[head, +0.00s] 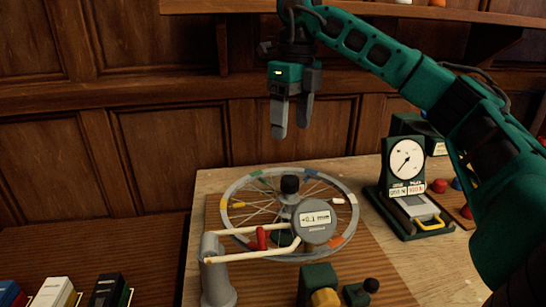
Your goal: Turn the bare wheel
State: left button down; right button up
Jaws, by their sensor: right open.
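The bare spoked wheel (344,190) lies flat on a wooden board, in the lower middle of the head view. Its grey rim carries coloured patches, and a dark knob (289,185) stands up at its hub. A round grey gauge (316,222) reading about +0.1 covers part of the wheel's near right side. My right gripper (293,122) hangs above the far side of the wheel, fingers pointing down, apart and empty. It touches nothing. My left gripper is not in view.
A grey post (215,272) with pale rods and a red handle (262,238) stands at the near left. A dial device (406,160) stands at right. A green and yellow block (321,288) sits in front. Coloured boxes (52,292) are at lower left. Wood panelling stands behind.

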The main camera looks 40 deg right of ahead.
aim_at(292, 179)
jog(key=f, duration=1.3)
jog(key=shift+s+d, duration=0.15)
jog(key=shift+s, duration=0.05)
jog(key=shift+c, duration=0.5)
grip_shut()
